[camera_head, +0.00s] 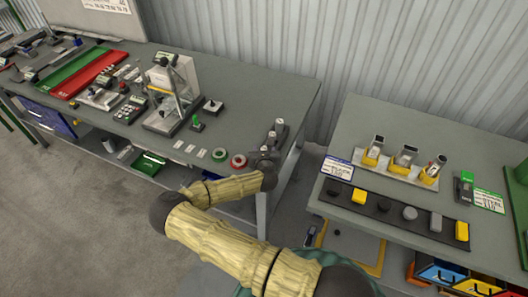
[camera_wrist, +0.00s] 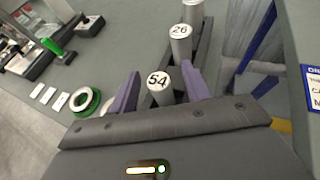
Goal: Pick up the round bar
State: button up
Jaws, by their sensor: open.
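Grey round bars with numbered white end faces stand in a row in a dark holder (camera_wrist: 205,50). The nearest bar, marked 54 (camera_wrist: 159,86), sits between the two purple fingers of my gripper (camera_wrist: 162,83) in the wrist view. The fingers are open, with a visible gap on the left; contact on the right is hard to tell. A bar marked 26 (camera_wrist: 181,42) stands behind it, and another (camera_wrist: 193,12) is cut off at the top. In the head view my gripper (camera_head: 264,154) is at the table's right end, partly hiding the bars (camera_head: 279,124).
A green ring (camera_head: 220,154) and a red ring (camera_head: 238,160) lie left of my gripper on the grey table (camera_head: 235,95). A press-like fixture (camera_head: 170,95) stands further left. A gap separates this table from the right-hand table (camera_head: 390,120), which holds several blocks and pucks.

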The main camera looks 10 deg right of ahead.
jog(key=shift+x, duration=0.85)
jog(key=shift+w, duration=0.1)
grip_shut()
